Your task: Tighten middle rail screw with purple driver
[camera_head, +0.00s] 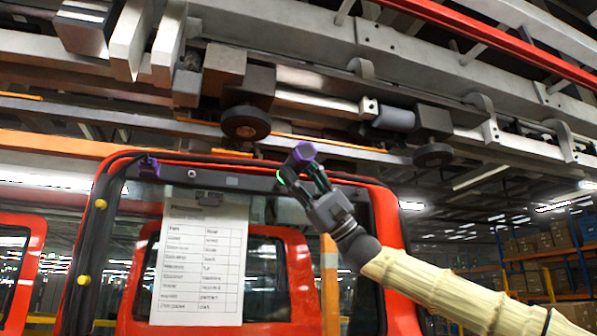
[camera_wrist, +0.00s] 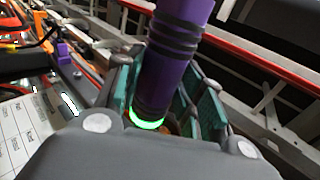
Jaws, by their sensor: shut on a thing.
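The purple driver (camera_head: 303,152) is held in my gripper (camera_head: 301,181) in front of the dark rail (camera_head: 235,181) along the top of the red door frame. In the wrist view the driver (camera_wrist: 176,62) is a thick purple cylinder with black bands and a glowing green ring, between the teal finger pads of my gripper (camera_wrist: 164,98). My gripper is shut on it. The green glow is close to the rail in the head view; I cannot tell whether the tip touches a screw. The middle screw is not clearly visible. A purple part (camera_head: 149,167) sits at the rail's left end.
A printed sheet (camera_head: 200,262) hangs from a clip on the rail, left of my gripper. The red door frame (camera_head: 396,270) stands around it. Overhead conveyor beams with dark rollers (camera_head: 246,123) pass close above. Shelves with boxes (camera_head: 540,243) stand far right.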

